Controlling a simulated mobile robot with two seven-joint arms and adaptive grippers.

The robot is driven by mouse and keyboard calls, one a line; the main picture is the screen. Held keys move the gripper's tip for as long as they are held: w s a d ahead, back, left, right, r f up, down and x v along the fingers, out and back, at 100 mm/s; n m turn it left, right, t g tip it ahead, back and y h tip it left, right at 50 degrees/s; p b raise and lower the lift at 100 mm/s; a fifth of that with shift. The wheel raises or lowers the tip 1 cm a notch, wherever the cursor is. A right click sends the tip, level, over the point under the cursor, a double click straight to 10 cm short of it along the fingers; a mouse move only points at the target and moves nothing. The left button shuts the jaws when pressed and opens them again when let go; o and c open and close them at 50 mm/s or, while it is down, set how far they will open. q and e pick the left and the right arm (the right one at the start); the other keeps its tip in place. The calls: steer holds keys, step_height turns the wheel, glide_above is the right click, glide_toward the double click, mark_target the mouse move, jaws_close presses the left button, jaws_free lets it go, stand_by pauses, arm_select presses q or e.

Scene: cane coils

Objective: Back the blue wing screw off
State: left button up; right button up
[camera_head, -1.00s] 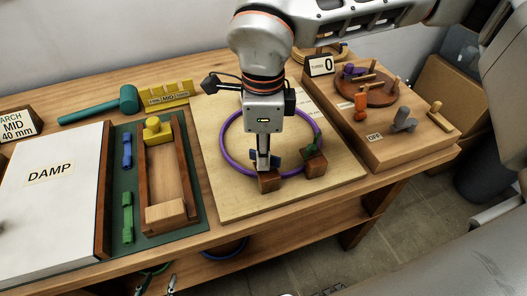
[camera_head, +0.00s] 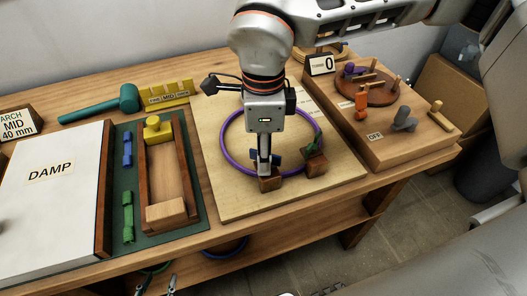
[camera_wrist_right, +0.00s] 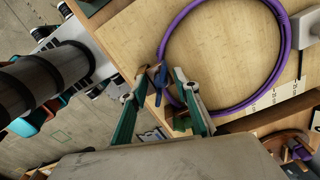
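The blue wing screw (camera_head: 277,155) is on a brown block (camera_head: 269,183) at the front of the purple hoop (camera_head: 224,150). My right gripper (camera_head: 264,165) points down over it and hides its middle. In the right wrist view the blue wing screw (camera_wrist_right: 162,76) shows between the spread green fingers of my right gripper (camera_wrist_right: 160,82), nearer the left one; I see no clear grip. A second brown block (camera_head: 316,168) with a green wing screw (camera_head: 311,150) stands just right. My left gripper (camera_head: 158,285) shows at the bottom edge, its fingertips apart, low in front of the table.
The hoop lies on a pale board (camera_head: 235,207). A green tray (camera_head: 190,218) with a wooden frame and yellow knob is left, beside the DAMP box (camera_head: 45,215). A wooden stand (camera_head: 385,155) with pegs and a TURNS 0 sign (camera_head: 320,65) is right.

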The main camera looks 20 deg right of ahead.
step_height(320, 180, up, 12)
stand_by(0.5)
stand_by(0.3)
